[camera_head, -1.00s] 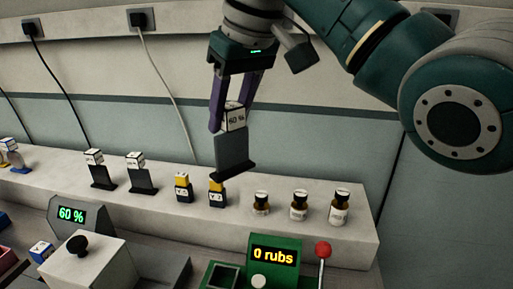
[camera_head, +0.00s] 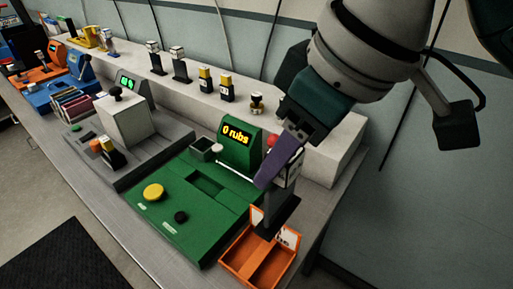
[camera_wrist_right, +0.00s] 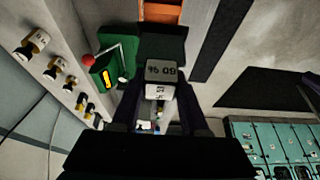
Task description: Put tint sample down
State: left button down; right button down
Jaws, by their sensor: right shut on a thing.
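The tint sample (camera_head: 279,214) is a dark grey plate with a white block on top. My right gripper (camera_head: 279,176) is shut on the block, with the plate hanging below the purple fingers. The plate is over or in the orange tray (camera_head: 240,274) at the table's front right; I cannot tell whether it touches the tray. The plate hides part of the tray. My left gripper is not in view.
A green station (camera_head: 180,242) with a "0 rubs" display and a red-knobbed lever stands left of the tray. A pale raised shelf (camera_head: 215,112) behind carries dark samples and small bottles. A grey station (camera_head: 160,145) stands further left.

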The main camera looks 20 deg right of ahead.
notch_tip(320, 180, down, 18)
jog(key=b, duration=0.2)
jog(key=shift+f+b, duration=0.25)
jog(key=shift+b, duration=0.05)
jog(key=shift+c, duration=2.1)
grip_release()
